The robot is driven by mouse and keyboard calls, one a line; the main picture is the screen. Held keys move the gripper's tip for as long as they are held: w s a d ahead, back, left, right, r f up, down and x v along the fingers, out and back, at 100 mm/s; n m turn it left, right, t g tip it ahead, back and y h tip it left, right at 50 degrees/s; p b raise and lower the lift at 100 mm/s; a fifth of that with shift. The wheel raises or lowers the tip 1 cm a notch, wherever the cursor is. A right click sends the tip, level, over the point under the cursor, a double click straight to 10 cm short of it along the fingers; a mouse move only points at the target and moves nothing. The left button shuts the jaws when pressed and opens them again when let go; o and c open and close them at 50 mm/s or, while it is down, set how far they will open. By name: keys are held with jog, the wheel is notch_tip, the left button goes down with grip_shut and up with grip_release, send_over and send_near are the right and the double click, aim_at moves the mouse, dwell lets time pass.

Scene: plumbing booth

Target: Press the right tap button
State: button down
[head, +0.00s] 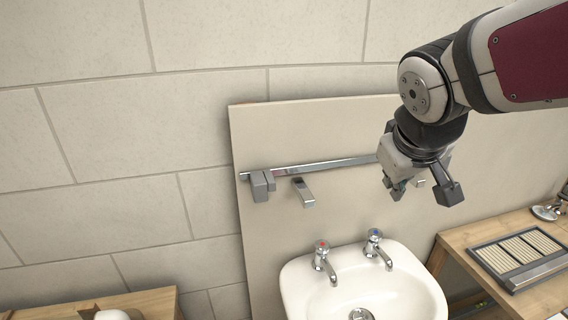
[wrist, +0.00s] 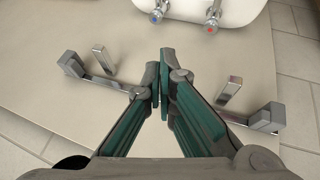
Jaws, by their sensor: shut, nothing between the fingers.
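The white sink (head: 330,285) carries two chrome taps. The right tap (head: 374,240) has a blue-marked top button, and the left tap (head: 322,255) has a red-marked one. The wrist view sees them turned round: the blue-marked tap (wrist: 157,14) is left of the red-marked tap (wrist: 211,27), both at the top edge. My gripper (head: 398,190) hangs in front of the wall panel, above and right of the right tap. In the wrist view, its green-sided fingers (wrist: 160,78) meet at the tips, empty and apart from both taps.
My gripper partly hides the rail's right end. A wooden counter (head: 455,240) with a slatted tray (head: 520,258) stands right of the sink.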

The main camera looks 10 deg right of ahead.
jog(key=w+d+r+n+t+h+p, duration=0.1)
jog(key=w+d+n+t+p, duration=0.15)
jog(key=w+d, duration=0.6)
jog(key=n+y+p, duration=0.6)
jog(key=n, duration=0.2)
send_over(373, 232)
notch_tip(373, 232, down, 19)
jog(key=shift+g, duration=0.45)
jog(key=f+b, duration=0.1)
jog(key=f, duration=0.1)
jog(key=f+b, duration=0.2)
jog(key=shift+w, duration=0.2)
jog(key=f+b, duration=0.2)
jog(key=shift+b, duration=0.3)
jog(key=shift+s+f+b, duration=0.15)
jog(key=shift+f+b, duration=0.85)
jog(key=shift+f, duration=0.4)
